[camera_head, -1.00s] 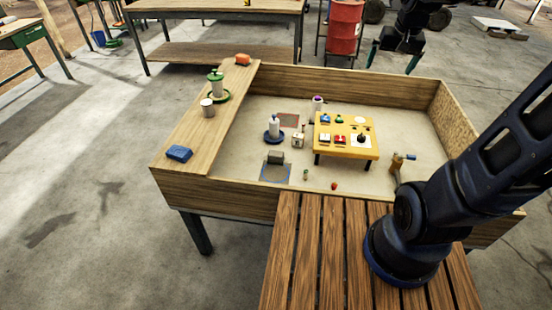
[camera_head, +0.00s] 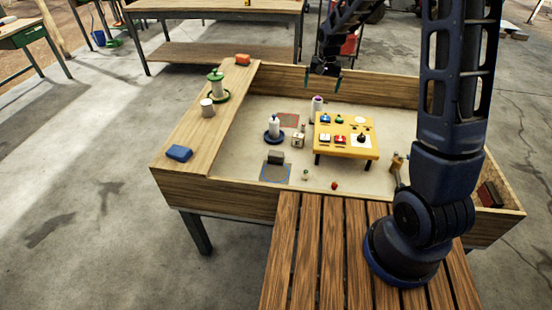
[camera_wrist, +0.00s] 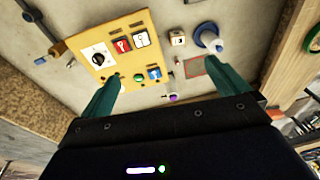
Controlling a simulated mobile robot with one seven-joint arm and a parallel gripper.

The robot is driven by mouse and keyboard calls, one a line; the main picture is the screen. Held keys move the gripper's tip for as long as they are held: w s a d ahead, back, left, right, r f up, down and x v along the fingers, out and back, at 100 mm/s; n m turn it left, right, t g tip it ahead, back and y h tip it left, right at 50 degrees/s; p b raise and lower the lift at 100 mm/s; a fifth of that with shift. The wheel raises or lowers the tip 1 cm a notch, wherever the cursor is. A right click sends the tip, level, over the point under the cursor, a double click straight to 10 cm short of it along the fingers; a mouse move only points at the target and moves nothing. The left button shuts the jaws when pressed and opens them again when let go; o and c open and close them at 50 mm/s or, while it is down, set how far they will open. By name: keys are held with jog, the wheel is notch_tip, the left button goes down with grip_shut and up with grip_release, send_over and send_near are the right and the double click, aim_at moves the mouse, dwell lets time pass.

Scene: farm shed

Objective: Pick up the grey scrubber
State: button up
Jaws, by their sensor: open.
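The grey scrubber (camera_head: 276,157) appears as a small dark grey block in the sandy-coloured tray of the workbench. It lies at the back edge of a blue-outlined square (camera_head: 276,174). My gripper (camera_head: 323,84) is open and empty, high over the back of the tray, behind and to the right of the scrubber and well apart from it. In the wrist view my two green fingers (camera_wrist: 168,78) are spread, with nothing between them in their grasp. I cannot make out the scrubber in the wrist view.
A yellow panel table (camera_head: 346,150) with switches stands right of the scrubber. A white bottle on a blue base (camera_head: 273,129) and a small cube (camera_head: 298,140) stand close behind it. Wooden walls (camera_head: 215,193) border the tray. A blue sponge-like block (camera_head: 179,153) lies on the left ledge.

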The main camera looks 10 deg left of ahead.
jog(key=w+a+f, duration=0.2)
jog(key=a+f, duration=0.7)
jog(key=f, duration=0.4)
jog(key=g, duration=0.1)
send_over(276, 153)
jog(key=shift+h, duration=0.4)
jog(key=f, duration=1.8)
jog(key=shift+s+a+f, duration=0.1)
jog(key=shift+s+f, duration=0.15)
notch_tip(276, 153, down, 6)
jog(key=shift+r, duration=0.1)
jog(key=shift+w+f, duration=0.2)
jog(key=shift+f, duration=2.45)
jog(key=c, duration=1)
jog(key=shift+r, duration=0.1)
jog(key=shift+c, duration=0.2)
